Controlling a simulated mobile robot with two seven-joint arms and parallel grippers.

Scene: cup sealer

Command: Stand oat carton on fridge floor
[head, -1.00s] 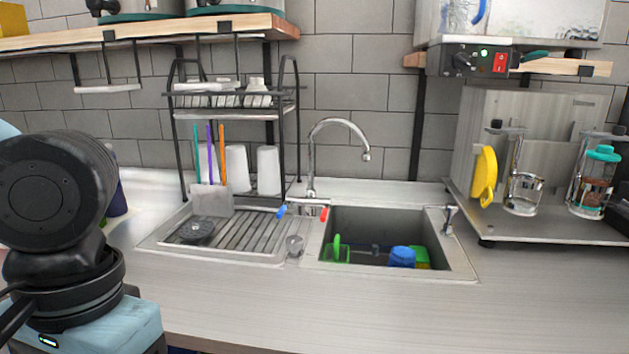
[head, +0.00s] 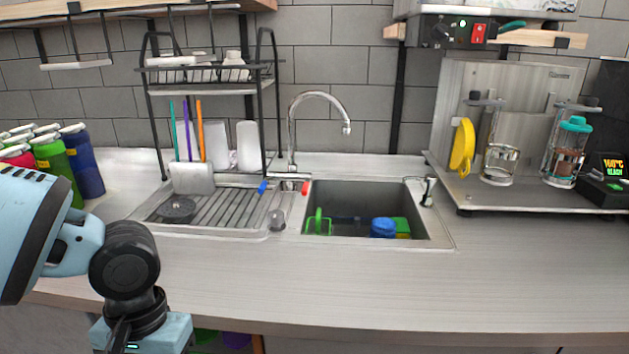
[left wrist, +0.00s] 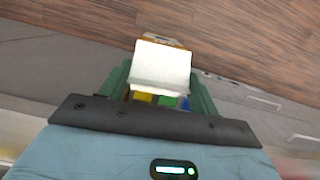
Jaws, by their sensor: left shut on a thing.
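My left gripper (left wrist: 160,92) shows in the left wrist view with its two green fingers shut around the oat carton (left wrist: 160,66). The carton's pale, white folded end faces the wrist camera, with a little orange at its far edge. The carton is over a brown wood-grained surface. In the head view only my left arm shows at the lower left; its fingers and the carton are out of sight. I cannot make out the fridge floor in either view. My right gripper is not in view.
A long pale counter (head: 330,280) crosses the view. It holds several coloured bottles (head: 85,165), a dish rack (head: 210,80), a sink (head: 365,210) and a metal stand (head: 500,110) with jars. Below its front edge, colourful things (head: 235,340) show beside my left arm.

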